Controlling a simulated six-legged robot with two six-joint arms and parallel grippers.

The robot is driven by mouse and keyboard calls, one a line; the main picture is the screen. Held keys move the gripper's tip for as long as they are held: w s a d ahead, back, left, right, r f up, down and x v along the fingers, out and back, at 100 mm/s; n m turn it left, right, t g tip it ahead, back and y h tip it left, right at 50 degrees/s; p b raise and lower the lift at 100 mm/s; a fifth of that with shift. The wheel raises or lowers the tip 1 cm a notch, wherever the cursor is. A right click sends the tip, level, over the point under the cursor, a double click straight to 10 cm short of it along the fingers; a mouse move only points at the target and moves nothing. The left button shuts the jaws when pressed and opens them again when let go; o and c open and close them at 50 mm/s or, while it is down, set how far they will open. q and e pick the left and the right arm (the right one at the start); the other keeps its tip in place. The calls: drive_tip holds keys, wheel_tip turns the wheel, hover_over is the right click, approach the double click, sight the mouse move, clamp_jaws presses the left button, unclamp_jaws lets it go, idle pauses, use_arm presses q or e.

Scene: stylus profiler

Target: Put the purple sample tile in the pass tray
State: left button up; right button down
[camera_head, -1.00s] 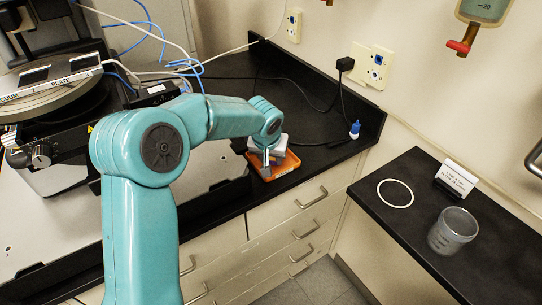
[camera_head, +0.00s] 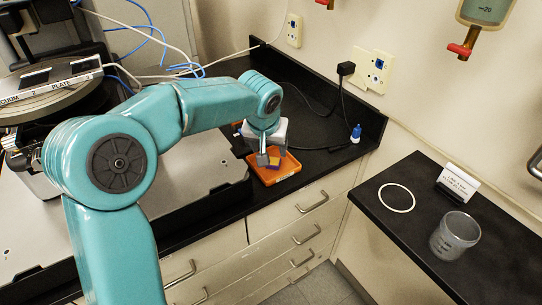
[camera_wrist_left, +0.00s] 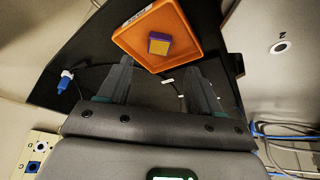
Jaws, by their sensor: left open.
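The purple sample tile (camera_wrist_left: 158,44), with a yellowish face beside its purple one, sits inside an orange tray (camera_wrist_left: 185,62) in the left wrist view. In the head view the tile (camera_head: 276,161) shows small behind a finger, and the tray (camera_head: 288,175) lies near the front edge of the black counter. In the head view my left gripper (camera_head: 270,156) is over the tray. My right gripper does not show.
The profiler stage (camera_head: 50,90) and its cables stand at the left. A black adapter and cable (camera_head: 345,68) and a blue-capped item (camera_head: 356,132) are at the back. A clear beaker (camera_head: 455,235), white ring (camera_head: 397,197) and sign (camera_head: 458,183) stand on the right counter.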

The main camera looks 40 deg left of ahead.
use_arm(q)
drive_tip(key=v, duration=0.3)
drive_tip(key=shift+r, duration=0.1)
idle(0.5)
